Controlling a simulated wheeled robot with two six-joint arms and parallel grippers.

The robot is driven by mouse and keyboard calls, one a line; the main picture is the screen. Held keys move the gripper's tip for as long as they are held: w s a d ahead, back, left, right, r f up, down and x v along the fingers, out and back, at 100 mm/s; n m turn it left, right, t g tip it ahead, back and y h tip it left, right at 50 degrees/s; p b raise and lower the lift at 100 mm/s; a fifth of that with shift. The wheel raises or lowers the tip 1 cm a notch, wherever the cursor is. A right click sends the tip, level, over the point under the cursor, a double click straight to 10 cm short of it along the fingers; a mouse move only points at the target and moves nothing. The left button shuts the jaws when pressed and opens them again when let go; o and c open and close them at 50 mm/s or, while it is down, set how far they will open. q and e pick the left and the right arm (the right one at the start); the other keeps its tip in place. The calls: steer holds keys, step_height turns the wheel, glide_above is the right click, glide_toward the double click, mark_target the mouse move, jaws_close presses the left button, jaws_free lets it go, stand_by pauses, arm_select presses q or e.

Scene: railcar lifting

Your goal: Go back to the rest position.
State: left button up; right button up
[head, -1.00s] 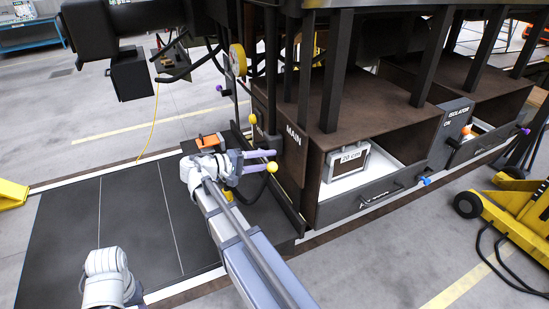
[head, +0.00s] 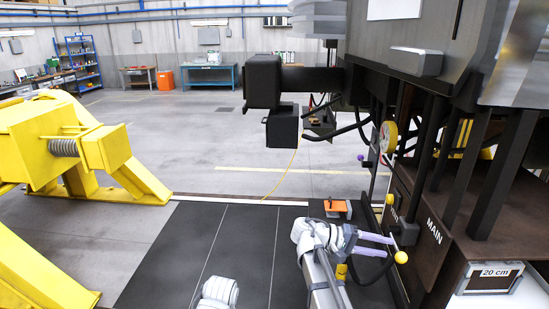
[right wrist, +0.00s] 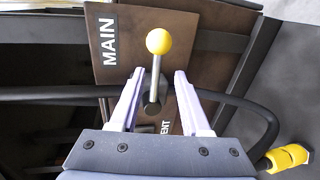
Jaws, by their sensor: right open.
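My right gripper (head: 378,246) is open in front of the railcar's MAIN panel (head: 432,230). In the right wrist view my gripper's two pale fingers (right wrist: 158,84) stand apart on either side of a short metal lever with a yellow ball (right wrist: 159,41). The ball lies past the fingertips, and clear gaps show beside the stem. The same yellow ball (head: 400,257) shows by the fingertips in the head view. Of my left arm only a white joint shows at the bottom edge of the head view; its gripper is out of view.
The dark railcar body (head: 420,150) fills the right side. A large yellow machine (head: 70,150) stands at left. A dark floor plate (head: 190,250) lies between them, with an orange object (head: 328,206) at its far end. A black cable (right wrist: 262,115) curves beside my right gripper. Open floor lies beyond.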

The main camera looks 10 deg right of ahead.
steer(key=s+a+f+n+t+y+b, duration=0.25)
steer(key=a+f+b, duration=0.4)
steer(key=f, duration=0.65)
steer(key=s+a+f+n+y+b, duration=0.1)
steer(key=s+a+f+y+b, duration=0.2)
steer(key=a+f, duration=0.3)
steer(key=s+a+f+n+y+b, duration=0.1)
steer(key=s+a+f+y+b, duration=0.2)
steer(key=a+f, duration=0.4)
steer(key=s+a+f+n+y+b, duration=0.1)
steer(key=s+a+f+y+b, duration=0.2)
steer(key=a, duration=1.1)
step_height(320, 180, down, 4)
steer(key=shift+f+n+t+y, duration=0.2)
steer(key=shift+n+t+y, duration=0.2)
steer(key=shift+y, duration=0.85)
